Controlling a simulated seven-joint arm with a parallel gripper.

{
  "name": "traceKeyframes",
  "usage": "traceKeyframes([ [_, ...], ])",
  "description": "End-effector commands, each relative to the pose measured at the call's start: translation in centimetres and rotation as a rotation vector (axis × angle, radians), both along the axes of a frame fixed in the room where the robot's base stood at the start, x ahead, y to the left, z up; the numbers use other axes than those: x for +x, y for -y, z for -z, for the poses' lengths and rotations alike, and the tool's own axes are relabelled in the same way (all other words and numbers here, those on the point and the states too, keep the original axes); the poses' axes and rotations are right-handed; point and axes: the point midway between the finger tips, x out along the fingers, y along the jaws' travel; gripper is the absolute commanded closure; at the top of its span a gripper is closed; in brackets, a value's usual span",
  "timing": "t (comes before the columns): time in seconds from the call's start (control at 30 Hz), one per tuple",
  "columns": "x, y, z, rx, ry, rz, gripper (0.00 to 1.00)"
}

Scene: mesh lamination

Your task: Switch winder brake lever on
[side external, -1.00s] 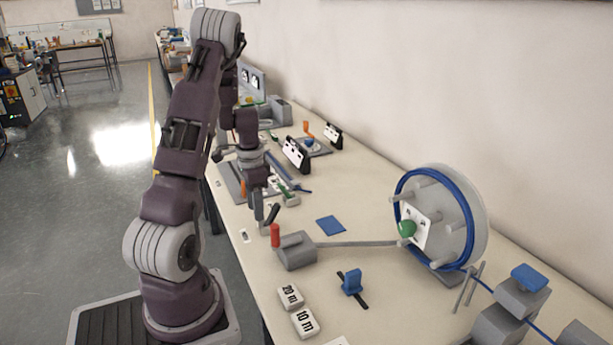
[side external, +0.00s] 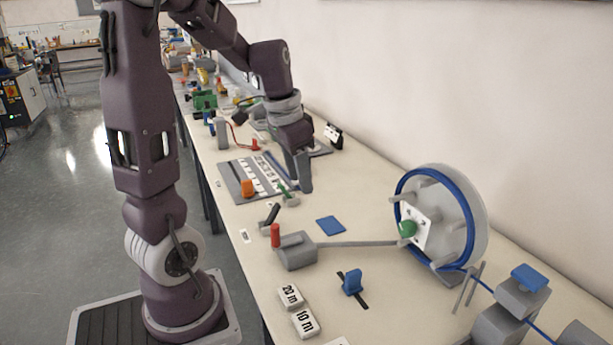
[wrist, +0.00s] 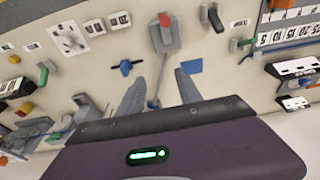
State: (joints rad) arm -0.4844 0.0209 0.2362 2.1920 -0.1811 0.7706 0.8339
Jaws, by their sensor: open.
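The winder is a grey wheel (side external: 472,228) with a blue line around its rim and a green knob (side external: 407,229). A rod joins it to a grey block (side external: 297,254) with an upright red handle (side external: 275,236); the handle shows in the wrist view (wrist: 165,20). A tilted black lever (side external: 270,215) stands behind that block, also in the wrist view (wrist: 215,18). A blue handle (side external: 352,282) sits across a black strip, also in the wrist view (wrist: 125,67). Which is the brake lever, I cannot tell. My gripper (wrist: 158,88) is open and empty, above the table (side external: 225,210).
A blue square (side external: 330,225) lies flat. A scale board (side external: 236,186) with an orange knob (side external: 247,188) and a small green lever (side external: 286,193) lie behind. Length blocks (side external: 290,296) stand in front. A blue-topped grey fixture (side external: 530,278) stands front right.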

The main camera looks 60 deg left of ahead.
Motion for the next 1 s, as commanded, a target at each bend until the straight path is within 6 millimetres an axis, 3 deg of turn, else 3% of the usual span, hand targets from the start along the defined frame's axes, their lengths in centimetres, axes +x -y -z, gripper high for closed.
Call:
traceKeyframes([
  [0.1,-0.3,2.7,-1.4,0.002,0.032,0.008,0.58],
  [0.3,-1.1,5.6,-2.6,-0.001,0.062,0.009,0.58],
  [0.77,-1.7,7.1,-3.2,-0.001,0.080,0.013,0.58],
  [0.87,-3.9,11.3,-4.7,0.000,0.137,0.031,0.58],
  [1.0,-8.9,16.4,-5.6,-0.006,0.232,0.033,0.58],
])
